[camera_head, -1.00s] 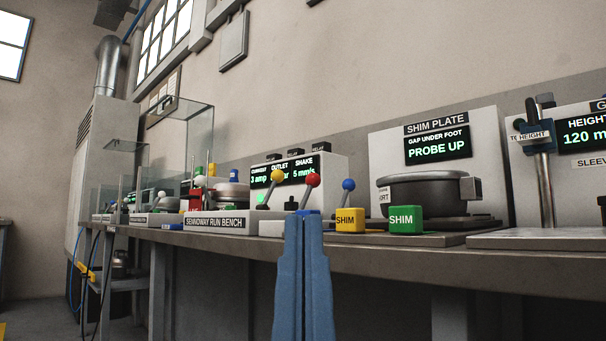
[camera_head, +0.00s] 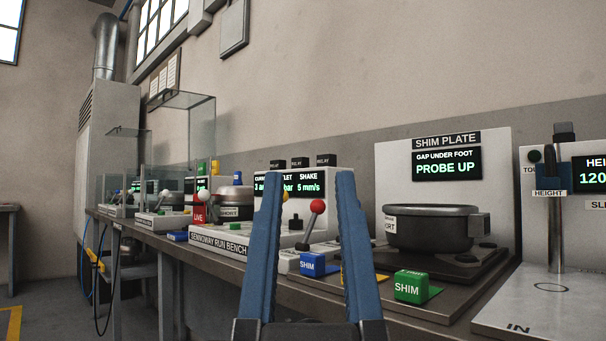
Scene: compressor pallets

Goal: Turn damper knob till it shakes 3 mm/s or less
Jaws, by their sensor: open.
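My gripper (camera_head: 306,180) is open and empty, its two blue fingers standing up in front of the run bench. The run bench panel (camera_head: 310,187) between them has a SHAKE readout that appears to read 5 mm/s; the left finger partly covers the other readings. A small black knob (camera_head: 295,222) shows between the fingers, but I see no damper label on it. A red-ball lever (camera_head: 317,207) leans just right of it. The bench base (camera_head: 218,243) is partly hidden by the left finger.
A blue SHIM block (camera_head: 312,264) sits low between the fingers, and a green SHIM block (camera_head: 412,286) lies to the right. A dark round pot (camera_head: 430,230) stands before the shim plate panel (camera_head: 490,150). A height post (camera_head: 556,215) is at far right.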

